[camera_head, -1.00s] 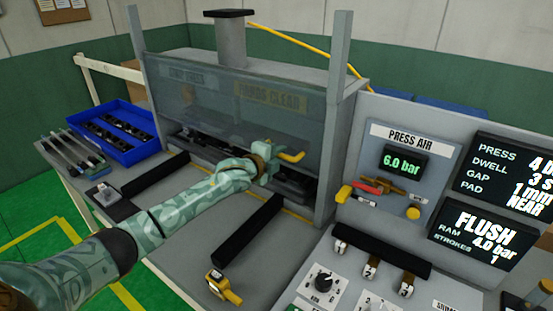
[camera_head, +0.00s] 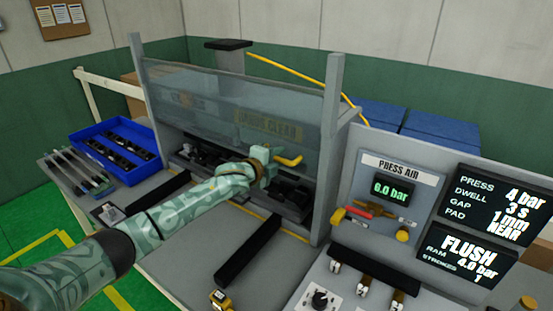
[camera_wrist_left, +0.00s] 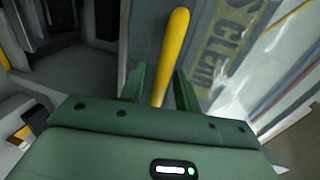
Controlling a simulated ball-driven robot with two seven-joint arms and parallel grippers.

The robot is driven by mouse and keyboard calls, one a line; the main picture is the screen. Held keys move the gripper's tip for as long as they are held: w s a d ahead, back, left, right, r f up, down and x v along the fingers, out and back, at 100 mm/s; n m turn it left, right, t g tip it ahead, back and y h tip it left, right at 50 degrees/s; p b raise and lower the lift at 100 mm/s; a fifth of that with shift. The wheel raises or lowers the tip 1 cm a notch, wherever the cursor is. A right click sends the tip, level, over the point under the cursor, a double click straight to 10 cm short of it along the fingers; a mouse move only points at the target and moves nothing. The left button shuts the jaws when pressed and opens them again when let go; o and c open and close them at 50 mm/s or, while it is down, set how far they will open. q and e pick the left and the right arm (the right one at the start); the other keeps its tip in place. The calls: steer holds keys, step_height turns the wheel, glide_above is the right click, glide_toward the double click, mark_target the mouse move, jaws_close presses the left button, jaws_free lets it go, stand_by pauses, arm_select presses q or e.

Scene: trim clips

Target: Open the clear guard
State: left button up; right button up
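The clear guard (camera_head: 205,100) is a see-through pane between two grey posts on the press. It stands partly raised, its top edge below the post tops, with dark tooling showing below it. Its yellow handle (camera_head: 290,160) is at the lower right of the pane. My left gripper (camera_head: 270,163) is at the handle. In the left wrist view the yellow handle (camera_wrist_left: 176,45) runs between the two green fingers of my left gripper (camera_wrist_left: 161,85), which look closed around it; finger contact is hard to see. My right gripper is not in view.
A blue tray (camera_head: 86,156) of dark parts stands at the left. A black bar (camera_head: 248,250) lies on the bench right of my left arm. The press air panel (camera_head: 375,205), with a 6.0 bar display, and the readout screens (camera_head: 465,252) are at the right.

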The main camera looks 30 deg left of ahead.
arm_select(q)
steer(key=shift+s, duration=0.15)
steer(key=v, duration=1.6)
